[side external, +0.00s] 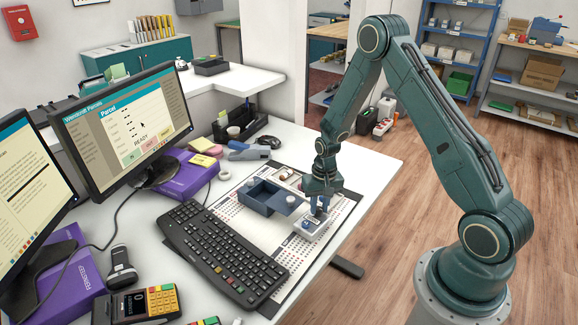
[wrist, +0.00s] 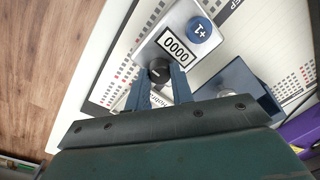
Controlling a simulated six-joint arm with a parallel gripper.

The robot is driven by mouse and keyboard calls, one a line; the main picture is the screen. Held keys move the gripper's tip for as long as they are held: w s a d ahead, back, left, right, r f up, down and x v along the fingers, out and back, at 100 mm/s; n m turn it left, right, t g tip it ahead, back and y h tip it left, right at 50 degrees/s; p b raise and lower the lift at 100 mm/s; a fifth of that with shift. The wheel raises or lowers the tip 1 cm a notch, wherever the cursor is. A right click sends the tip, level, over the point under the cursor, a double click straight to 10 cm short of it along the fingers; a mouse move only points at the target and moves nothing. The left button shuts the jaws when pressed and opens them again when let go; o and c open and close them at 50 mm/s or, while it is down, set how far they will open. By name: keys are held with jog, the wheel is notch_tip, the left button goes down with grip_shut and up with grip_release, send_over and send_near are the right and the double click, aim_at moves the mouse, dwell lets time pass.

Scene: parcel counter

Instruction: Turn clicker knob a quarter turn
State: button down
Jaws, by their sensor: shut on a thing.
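The clicker (wrist: 192,32) is a light grey box on the mat, with a blue +1 button (wrist: 199,29) and a counter window (wrist: 175,46) that reads 0000. Its dark round knob (wrist: 159,70) is on the end nearest my gripper. My gripper (wrist: 160,80) is shut on the knob, one blue-grey finger on each side. In the side external view the clicker (side external: 309,226) lies near the mat's right side, with my gripper (side external: 318,207) above it pointing down. There the knob is hidden by the fingers.
A dark blue tray (side external: 262,197) stands on the printed mat (side external: 231,212) to the left of the clicker. A black keyboard (side external: 222,251) lies at the mat's left edge. The desk's right edge is close to the clicker.

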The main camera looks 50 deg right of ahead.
aim_at(321, 208)
dwell(0.4)
jog(key=c, duration=1.2)
grip_release()
notch_tip(321, 208, up, 14)
jog(key=shift+s+d, duration=0.2)
jog(key=shift+d, duration=0.05)
